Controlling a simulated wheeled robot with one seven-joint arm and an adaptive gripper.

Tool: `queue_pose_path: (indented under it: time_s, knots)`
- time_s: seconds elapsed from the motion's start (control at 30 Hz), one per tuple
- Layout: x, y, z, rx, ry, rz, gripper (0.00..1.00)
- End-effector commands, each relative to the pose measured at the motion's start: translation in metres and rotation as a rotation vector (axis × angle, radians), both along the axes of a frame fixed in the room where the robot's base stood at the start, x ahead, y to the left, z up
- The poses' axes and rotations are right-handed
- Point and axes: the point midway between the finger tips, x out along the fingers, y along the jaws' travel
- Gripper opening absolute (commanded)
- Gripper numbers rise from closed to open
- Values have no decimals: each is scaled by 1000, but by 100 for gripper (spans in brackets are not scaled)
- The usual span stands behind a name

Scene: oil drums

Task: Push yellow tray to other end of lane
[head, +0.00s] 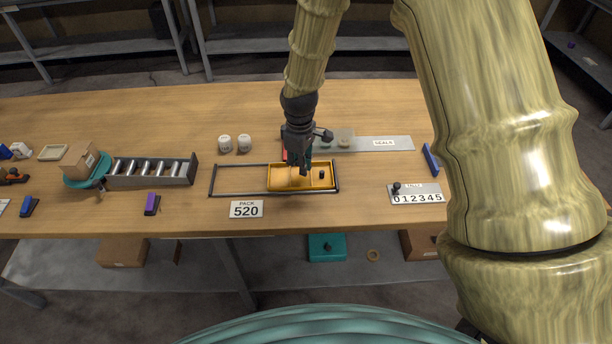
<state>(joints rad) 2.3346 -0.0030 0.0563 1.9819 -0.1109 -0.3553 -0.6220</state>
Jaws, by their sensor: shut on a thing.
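The yellow tray (328,184) lies in the right end of a lane with dark rails (238,193) on the table. The left part of the lane is empty. A small dark round piece (321,174) sits in the right part of the tray. My gripper (302,170) points down over the middle of the tray, its fingertips low at the tray. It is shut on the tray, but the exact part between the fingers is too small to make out.
A grey "SEALS" strip (384,144) lies behind right; a counter plate (416,194) lies right. A roller rack (150,171) stands left.

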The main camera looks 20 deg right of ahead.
Motion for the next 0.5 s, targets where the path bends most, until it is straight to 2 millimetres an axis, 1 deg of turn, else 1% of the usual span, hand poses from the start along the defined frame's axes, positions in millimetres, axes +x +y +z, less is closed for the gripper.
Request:
queue_pose_path:
  time_s: [0.5]
  knots:
    - [0,0,-9,0,0,0,0]
